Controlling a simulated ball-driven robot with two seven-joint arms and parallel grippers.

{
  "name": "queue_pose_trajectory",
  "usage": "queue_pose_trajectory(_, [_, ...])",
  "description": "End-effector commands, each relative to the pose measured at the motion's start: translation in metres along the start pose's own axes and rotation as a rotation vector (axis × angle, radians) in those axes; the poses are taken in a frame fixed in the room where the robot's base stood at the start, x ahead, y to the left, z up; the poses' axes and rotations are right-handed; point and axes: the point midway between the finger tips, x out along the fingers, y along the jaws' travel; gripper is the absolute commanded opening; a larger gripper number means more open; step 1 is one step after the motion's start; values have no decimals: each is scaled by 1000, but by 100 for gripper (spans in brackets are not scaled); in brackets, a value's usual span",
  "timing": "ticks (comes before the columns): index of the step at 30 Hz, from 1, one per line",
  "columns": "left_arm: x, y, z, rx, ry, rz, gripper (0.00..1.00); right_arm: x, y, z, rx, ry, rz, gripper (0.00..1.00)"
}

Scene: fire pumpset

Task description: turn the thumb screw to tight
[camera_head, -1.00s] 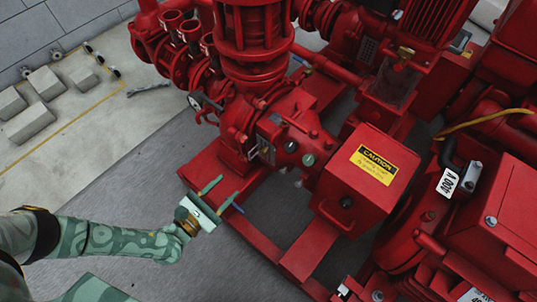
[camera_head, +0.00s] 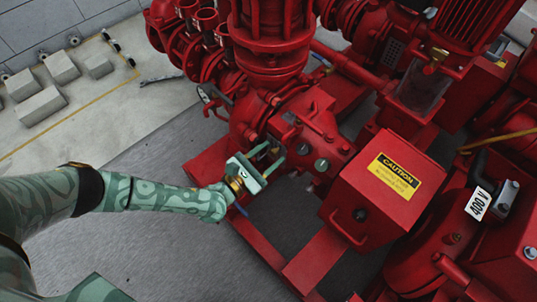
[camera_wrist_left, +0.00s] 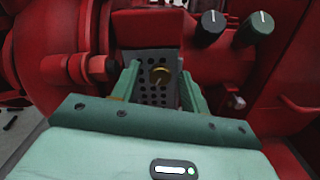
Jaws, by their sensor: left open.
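A small brass thumb screw (camera_wrist_left: 160,76) shows in the left wrist view, in front of a grey plate with dark holes (camera_wrist_left: 153,94) on the red pump. It appears between the two fingers of my left gripper (camera_wrist_left: 160,68), which are apart with nothing held. I cannot tell how far the fingertips are from the screw. In the head view, my left gripper (camera_head: 276,152) is open and points at the pump body (camera_head: 290,115). The screw is not clearly visible in the head view. My right gripper is not in view.
Two dark round knobs (camera_wrist_left: 232,28) with white marks sit above and right of the plate. A red box with a yellow caution label (camera_head: 393,177) stands right of my left gripper. Grey blocks (camera_head: 40,106) lie on the floor at far left. Floor below the arm is clear.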

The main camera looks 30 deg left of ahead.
Motion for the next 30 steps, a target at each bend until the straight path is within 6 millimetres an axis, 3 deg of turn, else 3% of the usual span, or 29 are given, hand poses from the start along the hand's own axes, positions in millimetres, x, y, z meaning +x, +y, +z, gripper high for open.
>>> queue_pose_trajectory(1, [0,0,0,0,0,0,42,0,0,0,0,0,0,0])
queue_pose_trajectory(6, [0,0,0,0,0,0,0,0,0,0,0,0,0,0])
queue_pose_trajectory(19, [-1,0,0,71,0,2,0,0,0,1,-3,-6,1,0])
queue_pose_trajectory(30, [-1,0,0,362,1,3,0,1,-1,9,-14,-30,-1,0])
